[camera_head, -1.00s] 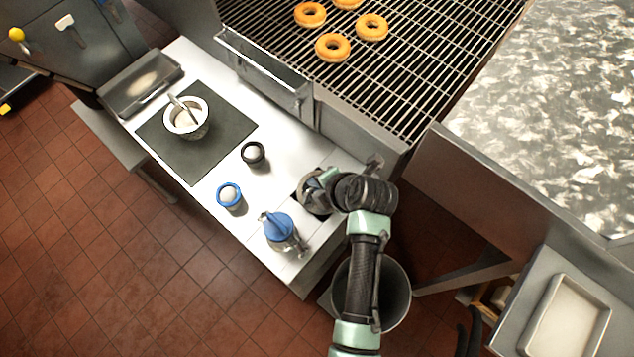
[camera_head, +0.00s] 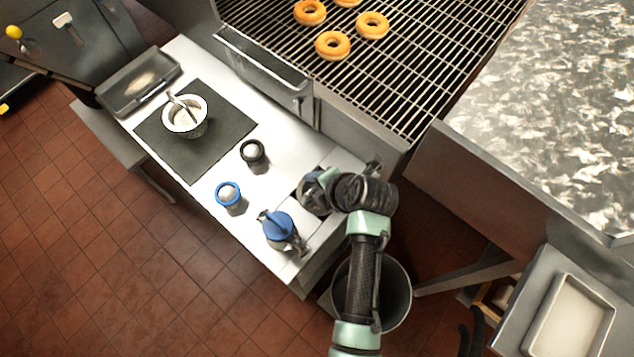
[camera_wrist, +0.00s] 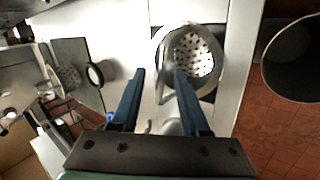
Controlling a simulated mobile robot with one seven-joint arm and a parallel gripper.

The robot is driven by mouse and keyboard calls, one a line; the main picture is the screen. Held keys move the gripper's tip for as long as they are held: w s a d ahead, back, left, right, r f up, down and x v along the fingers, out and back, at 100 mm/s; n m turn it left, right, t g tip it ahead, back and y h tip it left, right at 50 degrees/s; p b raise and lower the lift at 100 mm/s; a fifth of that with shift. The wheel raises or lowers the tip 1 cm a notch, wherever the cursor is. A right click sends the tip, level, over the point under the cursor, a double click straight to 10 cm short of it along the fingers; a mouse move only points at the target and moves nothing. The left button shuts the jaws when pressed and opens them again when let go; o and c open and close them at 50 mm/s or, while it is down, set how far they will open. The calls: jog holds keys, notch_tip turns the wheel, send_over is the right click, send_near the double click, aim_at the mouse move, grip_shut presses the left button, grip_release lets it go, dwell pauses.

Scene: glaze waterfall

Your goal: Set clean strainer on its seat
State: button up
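A metal strainer (camera_wrist: 198,58) with a perforated floor lies below my gripper (camera_wrist: 160,73) in the wrist view. It is in the opening near the counter's right end. A pale upright part of it, like a handle, shows between the fingers, closer to the right one. The fingers are spread, with a gap beside that part. In the head view my gripper (camera_head: 326,178) hangs over the strainer (camera_head: 311,197) and hides much of it. The seat's edge is mostly covered, so I cannot tell whether the strainer sits fully flat.
A blue-topped jug (camera_head: 278,227), a blue-rimmed cup (camera_head: 228,196) and a black-rimmed cup (camera_head: 252,152) stand left of my gripper. A bin (camera_head: 397,295) stands below my arm. A donut rack (camera_head: 420,75) lies behind.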

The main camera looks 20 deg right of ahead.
jog(key=s+d+r+p, duration=0.1)
jog(key=s+r+p, duration=0.2)
jog(key=r, duration=0.7)
jog(key=s+d+r+p, duration=0.1)
jog(key=s+r+p, duration=0.2)
jog(key=r, duration=0.7)
jog(key=shift+s+d+r+p, duration=0.3)
jog(key=shift+d+r+p, duration=0.1)
jog(key=shift+p, duration=0.75)
jog(key=w+a+r+m+t+h, duration=0.1)
jog(key=w+r+m+t, duration=0.35)
jog(key=r, duration=0.55)
jog(key=w+a+r+m+t+h, duration=0.1)
jog(key=w+r+m+t, duration=0.3)
jog(key=r, duration=0.6)
jog(key=w+a+r+m+t+h, duration=0.15)
jog(key=w+r+m, duration=0.35)
jog(key=r, duration=0.6)
jog(key=s+a+r+m+t, duration=0.2)
jog(key=s+r+m+t, duration=0.1)
jog(key=r, duration=0.6)
jog(key=s+a+r+m+t, duration=0.3)
jog(key=s+r+t, duration=0.1)
jog(key=r, duration=0.5)
jog(key=s+a+r+m+t, duration=0.3)
jog(key=r+t, duration=0.1)
jog(key=r, duration=0.5)
jog(key=shift+s+y, duration=0.3)
jog(key=shift+y, duration=0.15)
